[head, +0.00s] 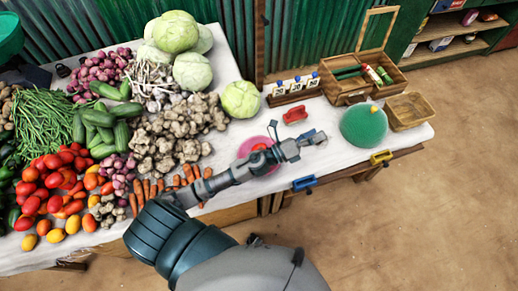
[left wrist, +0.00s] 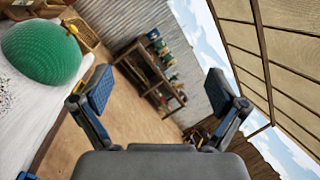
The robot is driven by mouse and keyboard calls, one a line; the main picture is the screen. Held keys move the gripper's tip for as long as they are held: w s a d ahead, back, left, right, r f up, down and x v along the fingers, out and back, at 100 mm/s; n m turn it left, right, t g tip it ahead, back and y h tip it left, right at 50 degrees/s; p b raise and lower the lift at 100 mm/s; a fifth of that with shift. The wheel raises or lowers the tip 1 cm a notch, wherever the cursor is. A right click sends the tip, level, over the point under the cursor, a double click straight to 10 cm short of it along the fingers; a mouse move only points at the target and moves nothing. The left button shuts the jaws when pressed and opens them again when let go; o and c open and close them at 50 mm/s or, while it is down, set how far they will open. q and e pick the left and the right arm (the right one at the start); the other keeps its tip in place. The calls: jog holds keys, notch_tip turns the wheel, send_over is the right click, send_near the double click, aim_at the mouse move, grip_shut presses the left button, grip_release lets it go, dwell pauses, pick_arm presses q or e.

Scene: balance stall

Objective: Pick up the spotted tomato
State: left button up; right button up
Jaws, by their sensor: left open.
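Several red tomatoes (head: 48,185) lie in a heap at the left of the table. A red, rounded thing (head: 259,147) shows in a pink dish (head: 245,148), partly hidden behind my left arm; I cannot tell if it is a tomato or has spots. No spotted tomato can be made out clearly. My left gripper (head: 312,139) reaches over the table to the right of the pink dish. Its two fingers are spread and empty in the left wrist view (left wrist: 158,92). My right gripper is in neither view.
A green dome (head: 363,127) stands right of my left gripper, and it looms close in the left wrist view (left wrist: 42,48). A wooden tray (head: 408,111), an open wooden box (head: 352,92) and a small red object (head: 295,115) are nearby. Vegetables crowd the left half.

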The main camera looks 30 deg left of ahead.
pick_arm(q)
jog(key=s+d+m+g+h, duration=0.2)
jog(key=d+m+g+h, duration=0.4)
jog(key=m, duration=0.5)
jog(key=m+g+y, duration=1)
jog(key=m+y, duration=0.8)
send_over(258, 146)
jog(key=s, duration=0.1)
notch_tip(258, 146, down, 16)
jog(key=f, duration=0.6)
jog(key=shift+w+d+p, duration=0.1)
jog(key=shift+w+p, duration=0.2)
jog(key=shift+p, duration=0.05)
jog(key=shift+a+f, duration=0.2)
jog(key=shift+f, duration=0.15)
jog(key=shift+a+f, duration=0.1)
jog(key=shift+f, duration=0.25)
jog(key=f, duration=0.4)
jog(key=shift+w+d, duration=0.15)
jog(key=shift+d, duration=0.05)
jog(key=shift+d+f, duration=0.15)
jog(key=shift+f, duration=0.1)
jog(key=shift+d, duration=0.3)
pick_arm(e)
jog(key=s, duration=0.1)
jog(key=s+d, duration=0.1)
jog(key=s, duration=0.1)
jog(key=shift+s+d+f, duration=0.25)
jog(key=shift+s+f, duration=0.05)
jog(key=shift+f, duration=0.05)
